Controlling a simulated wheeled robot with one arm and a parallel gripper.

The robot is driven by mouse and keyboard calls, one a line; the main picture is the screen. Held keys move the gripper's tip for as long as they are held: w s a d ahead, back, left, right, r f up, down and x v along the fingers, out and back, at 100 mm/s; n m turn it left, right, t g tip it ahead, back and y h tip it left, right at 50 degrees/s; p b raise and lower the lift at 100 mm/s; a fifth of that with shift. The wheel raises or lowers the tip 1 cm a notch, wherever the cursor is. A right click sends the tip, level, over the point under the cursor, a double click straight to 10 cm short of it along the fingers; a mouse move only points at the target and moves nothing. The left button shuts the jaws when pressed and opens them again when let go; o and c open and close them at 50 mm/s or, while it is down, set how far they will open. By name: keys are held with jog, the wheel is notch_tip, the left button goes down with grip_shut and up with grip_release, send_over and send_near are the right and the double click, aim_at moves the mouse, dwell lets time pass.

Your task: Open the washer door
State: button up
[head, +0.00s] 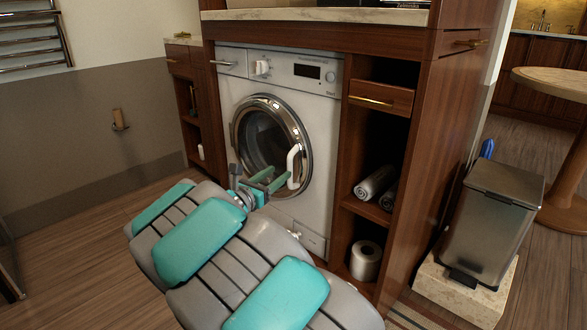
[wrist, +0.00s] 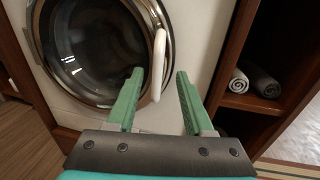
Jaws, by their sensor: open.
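The white washer (head: 315,115) is built into a wooden cabinet. Its round door (head: 265,140) with a chrome rim and dark glass looks closed. A white curved handle (head: 293,166) is on the right side of the door; in the wrist view the handle (wrist: 158,58) stands upright and its lower end lies between my fingers. My gripper (head: 272,181) is in front of the door at the handle's lower part. In the wrist view my gripper (wrist: 160,88) is open, one green finger on each side of the handle, with the left one closer. I cannot tell whether either finger touches it.
To the right of the washer, open shelves hold rolled towels (head: 375,183) and a paper roll (head: 365,260). A small drawer (head: 380,97) is above them. A metal bin (head: 488,220) stands further right. Wooden floor (head: 70,255) is clear at the left.

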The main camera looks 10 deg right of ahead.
aim_at(288, 165)
jog(key=shift+b+x, duration=0.4)
jog(key=shift+x, duration=3.45)
jog(key=shift+w+a, duration=0.1)
grip_shut()
